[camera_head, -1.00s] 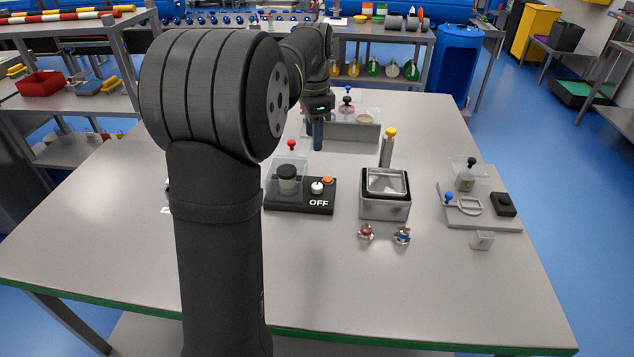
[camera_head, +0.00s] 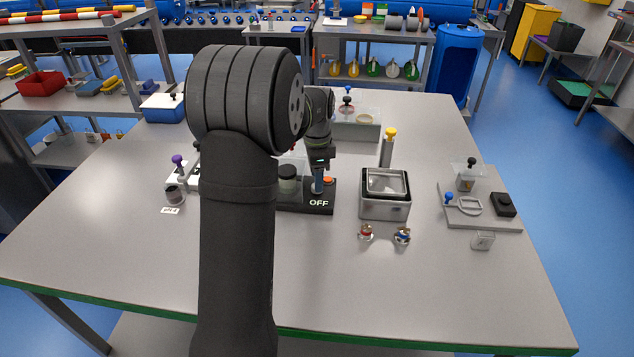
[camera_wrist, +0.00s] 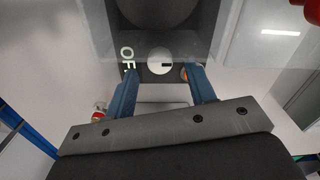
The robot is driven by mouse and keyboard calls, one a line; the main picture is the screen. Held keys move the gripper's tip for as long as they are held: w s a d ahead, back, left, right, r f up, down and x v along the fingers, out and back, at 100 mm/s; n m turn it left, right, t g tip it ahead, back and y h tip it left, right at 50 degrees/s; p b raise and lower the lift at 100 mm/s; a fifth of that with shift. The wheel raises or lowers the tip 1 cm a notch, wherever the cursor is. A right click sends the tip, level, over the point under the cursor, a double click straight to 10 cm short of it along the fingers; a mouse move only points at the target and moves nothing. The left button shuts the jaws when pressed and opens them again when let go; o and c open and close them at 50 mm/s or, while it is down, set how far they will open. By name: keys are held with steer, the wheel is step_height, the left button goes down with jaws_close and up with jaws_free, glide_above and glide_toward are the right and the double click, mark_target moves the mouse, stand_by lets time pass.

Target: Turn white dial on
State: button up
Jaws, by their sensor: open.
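The white dial (camera_wrist: 160,61) shows in the wrist view on a black base (camera_wrist: 140,72) with the white letters OFF on it. A dark mark on the dial points toward the right of that view. My gripper (camera_wrist: 160,82) is open, with its blue fingers on either side of the dial in that view; I cannot tell whether they touch it. In the head view my gripper (camera_head: 318,186) is low over the base and hides the dial. An orange button (camera_head: 328,180) sits on the base to the right of my gripper, and close to one fingertip in the wrist view.
A jar (camera_head: 287,176) stands on the same base behind a clear panel. A metal box (camera_head: 385,206) stands just right of the base, with two small fittings (camera_head: 384,234) in front. A grey plate (camera_head: 482,218) with several parts lies farther right. The front of the table is clear.

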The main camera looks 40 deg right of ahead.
steer(key=shift+f, duration=1.3)
steer(key=c, duration=1)
steer(key=shift+n, duration=2.3)
steer(key=o, duration=1)
steer(key=shift+m, duration=0.3)
